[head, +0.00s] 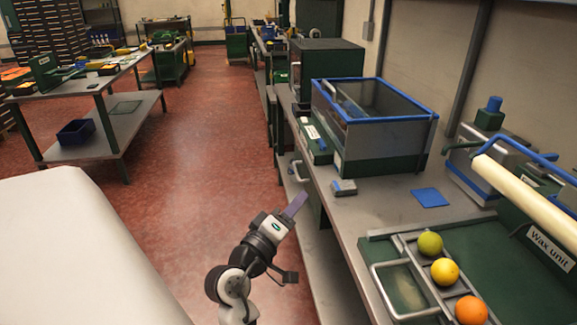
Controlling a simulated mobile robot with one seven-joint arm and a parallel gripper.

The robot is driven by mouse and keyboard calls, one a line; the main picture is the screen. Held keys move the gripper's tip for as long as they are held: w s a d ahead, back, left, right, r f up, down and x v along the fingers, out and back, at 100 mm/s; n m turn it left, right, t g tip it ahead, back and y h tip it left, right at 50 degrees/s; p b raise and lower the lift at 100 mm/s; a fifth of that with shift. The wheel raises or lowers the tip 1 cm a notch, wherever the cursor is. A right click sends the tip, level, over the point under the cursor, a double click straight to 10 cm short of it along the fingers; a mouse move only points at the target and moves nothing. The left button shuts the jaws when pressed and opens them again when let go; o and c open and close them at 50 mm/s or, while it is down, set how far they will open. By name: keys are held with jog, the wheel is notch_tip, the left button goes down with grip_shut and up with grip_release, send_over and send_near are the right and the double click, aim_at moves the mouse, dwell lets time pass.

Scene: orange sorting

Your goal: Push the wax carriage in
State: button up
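The wax unit (548,246) stands at the right on the metal bench, with a dark green base, a label and a long cream roller (530,205). Its carriage (408,250) is a grey metal rack on the green base, left of the roller, with a looped handle (382,291) on its left side. A green fruit (430,243), a yellow fruit (445,271) and an orange (471,310) sit in a row on the carriage. My gripper (295,206) is left of the bench edge, well apart from the handle. Its fingers are seen edge-on, so their opening is unclear.
A blue-rimmed clear tank (432,117) stands farther back on the bench. A small grey block (344,187) and a blue pad (430,197) lie in front of it. A white surface (80,255) is at lower left. The red floor between is clear.

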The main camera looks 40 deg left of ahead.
notch_tip(320, 180, up, 8)
jog(key=a+y, duration=0.3)
jog(key=y, duration=0.3)
jog(key=shift+s+r+n+y, duration=0.15)
jog(key=shift+s+n+y, duration=0.1)
jog(key=shift+n+y, duration=0.05)
jog(key=shift+c, duration=0.2)
